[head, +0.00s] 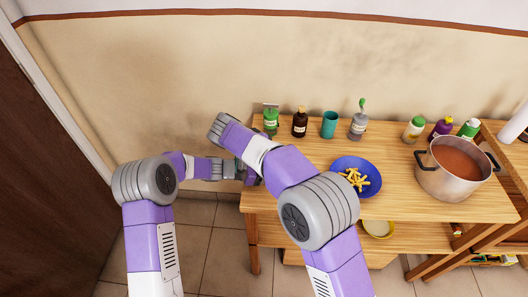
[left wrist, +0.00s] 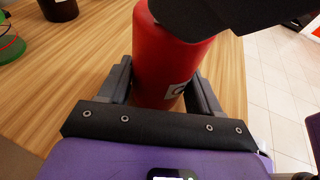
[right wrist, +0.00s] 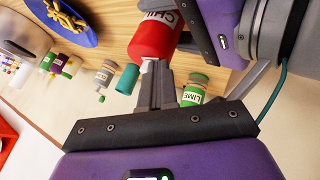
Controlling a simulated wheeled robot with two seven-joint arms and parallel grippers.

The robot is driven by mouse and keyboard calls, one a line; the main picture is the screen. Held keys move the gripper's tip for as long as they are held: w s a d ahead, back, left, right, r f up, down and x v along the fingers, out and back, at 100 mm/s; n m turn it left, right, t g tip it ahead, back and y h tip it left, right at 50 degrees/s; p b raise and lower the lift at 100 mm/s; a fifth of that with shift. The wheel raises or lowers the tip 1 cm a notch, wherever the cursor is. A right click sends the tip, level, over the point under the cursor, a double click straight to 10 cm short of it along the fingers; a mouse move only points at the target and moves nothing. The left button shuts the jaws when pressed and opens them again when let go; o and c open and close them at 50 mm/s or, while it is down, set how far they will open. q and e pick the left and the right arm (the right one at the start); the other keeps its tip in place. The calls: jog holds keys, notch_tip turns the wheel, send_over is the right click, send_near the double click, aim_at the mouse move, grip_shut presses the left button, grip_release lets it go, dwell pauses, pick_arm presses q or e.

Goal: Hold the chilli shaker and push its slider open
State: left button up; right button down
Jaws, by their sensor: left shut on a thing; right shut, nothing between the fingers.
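The red chilli shaker (left wrist: 172,50) stands between the two fingers of my left gripper (left wrist: 163,78), which is shut on it. In the right wrist view the shaker (right wrist: 154,36) shows its "CHILI" lettering. My right gripper (right wrist: 151,72) is shut and empty, its fingertips at one end of the shaker. A small pale part shows there, but I cannot tell whether it is the slider or whether the fingertips touch it. In the left wrist view my dark right gripper covers the shaker's far end. In the head view my right arm hides the shaker.
On the wooden table (head: 400,195) stand a green-labelled jar (head: 271,120), a dark bottle (head: 300,122), a teal cup (head: 329,125) and a grey bottle (head: 358,124) along the wall. A blue bowl of fries (head: 370,182) and a soup pot (head: 442,183) are to the right.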

jog(key=shift+d, duration=0.95)
pick_arm(q)
jog(key=shift+a, duration=0.1)
pick_arm(e)
jog(key=shift+w+d, duration=0.1)
jog(key=v, duration=1)
jog(key=shift+a, duration=0.45)
jog(key=shift+r, duration=0.1)
pick_arm(q)
jog(key=o, duration=1.1)
jog(key=shift+o, duration=0.2)
